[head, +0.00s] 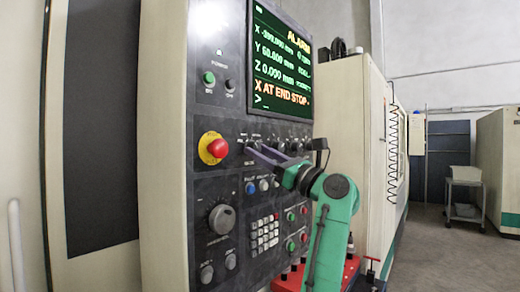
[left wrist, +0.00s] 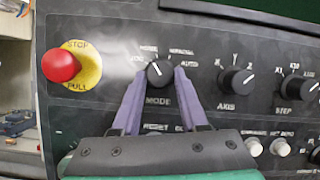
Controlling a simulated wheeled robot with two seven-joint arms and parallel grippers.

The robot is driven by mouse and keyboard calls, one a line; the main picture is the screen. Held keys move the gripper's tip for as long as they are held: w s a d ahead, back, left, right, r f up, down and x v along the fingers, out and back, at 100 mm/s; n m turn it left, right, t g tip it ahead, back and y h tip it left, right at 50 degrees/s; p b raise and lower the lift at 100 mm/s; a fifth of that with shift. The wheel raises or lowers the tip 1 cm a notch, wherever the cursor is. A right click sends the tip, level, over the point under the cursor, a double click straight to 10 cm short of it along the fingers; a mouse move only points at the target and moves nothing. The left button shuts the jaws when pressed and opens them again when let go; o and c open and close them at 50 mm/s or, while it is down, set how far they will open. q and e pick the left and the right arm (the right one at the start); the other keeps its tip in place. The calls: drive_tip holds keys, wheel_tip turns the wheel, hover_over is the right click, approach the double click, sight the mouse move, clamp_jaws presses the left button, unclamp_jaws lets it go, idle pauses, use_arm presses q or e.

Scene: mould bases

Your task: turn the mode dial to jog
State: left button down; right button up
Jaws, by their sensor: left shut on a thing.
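The mode dial (left wrist: 158,73) is a round black knob over the word MODE on the dark control panel. Its white pointer mark tilts up and to the left. Small labels ring it, too blurred to read surely. My left gripper (head: 256,150) reaches the panel from the right in the head view. Its two purple fingers stand on either side of the dial in the left wrist view (left wrist: 160,85) and are shut on it. In the head view the fingers hide most of the dial. My right gripper is not in view.
A red stop button (left wrist: 61,65) on a yellow disc sits left of the dial. The axis dial (left wrist: 237,81) and step dial (left wrist: 299,84) are to the right. The screen (head: 281,64) above reads ALARM and X AT END STOP. A large feed knob (head: 221,218) is below.

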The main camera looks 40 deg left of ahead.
use_arm(q)
drive_tip(key=n+g+p, duration=0.1)
drive_tip(key=n, duration=0.1)
drive_tip(key=n+g+p, duration=0.1)
drive_tip(key=n, duration=0.2)
drive_tip(key=shift+w+r+g+p, duration=0.2)
drive_tip(key=shift+g+p, duration=0.1)
drive_tip(key=shift+g, duration=0.1)
drive_tip(key=shift+f+n+g+h+p, duration=0.1)
drive_tip(key=shift+n+g+h+p, duration=0.25)
drive_tip(key=shift+n, duration=0.45)
drive_tip(key=shift+c, duration=2.2)
unclamp_jaws()
